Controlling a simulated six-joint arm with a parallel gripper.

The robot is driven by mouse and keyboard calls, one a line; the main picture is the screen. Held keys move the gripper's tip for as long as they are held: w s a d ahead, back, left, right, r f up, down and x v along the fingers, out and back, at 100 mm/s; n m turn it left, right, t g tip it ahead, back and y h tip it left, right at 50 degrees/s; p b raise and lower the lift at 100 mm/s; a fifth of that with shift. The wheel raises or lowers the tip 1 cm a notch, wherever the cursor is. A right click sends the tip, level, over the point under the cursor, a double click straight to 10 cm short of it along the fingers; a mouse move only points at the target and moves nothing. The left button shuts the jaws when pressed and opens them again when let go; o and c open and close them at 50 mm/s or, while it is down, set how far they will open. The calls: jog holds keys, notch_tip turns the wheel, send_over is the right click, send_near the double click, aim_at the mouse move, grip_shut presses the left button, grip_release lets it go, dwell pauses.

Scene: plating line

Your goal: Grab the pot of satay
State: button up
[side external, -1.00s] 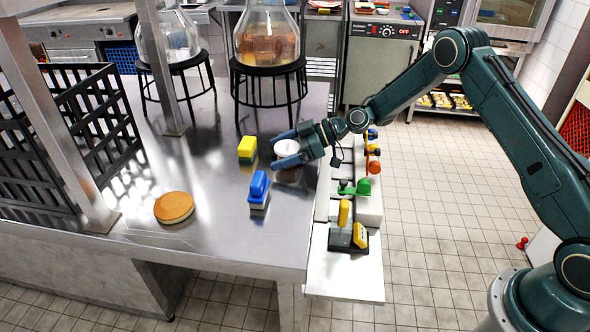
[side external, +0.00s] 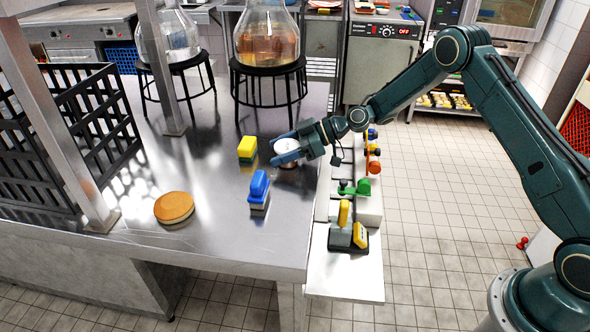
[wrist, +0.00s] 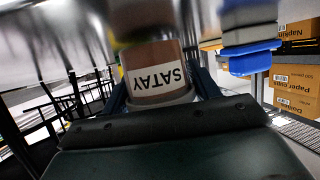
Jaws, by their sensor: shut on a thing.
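The pot of satay (side external: 287,148) has a white lid and stands on the steel counter near its right edge. In the wrist view the pot (wrist: 157,75) shows brown with a white SATAY label, upside down in the picture. My gripper (side external: 286,150) reaches it from the right, with blue fingers on either side of it. The gripper (wrist: 157,92) is shut on the pot. The pot's underside is too small to tell whether it is clear of the counter.
A yellow-topped block (side external: 247,147) and a blue-topped block (side external: 259,187) stand just left of the pot. A round orange-topped item (side external: 174,207) lies further left. Glass vessels on black stands (side external: 268,68) are behind. A ledge with coloured items (side external: 362,200) runs along the right edge.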

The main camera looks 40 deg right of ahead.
aim_at(280, 145)
notch_tip(280, 145, up, 20)
jog(key=shift+f, duration=0.15)
dwell(0.5)
jog(key=shift+a, duration=0.1)
dwell(0.4)
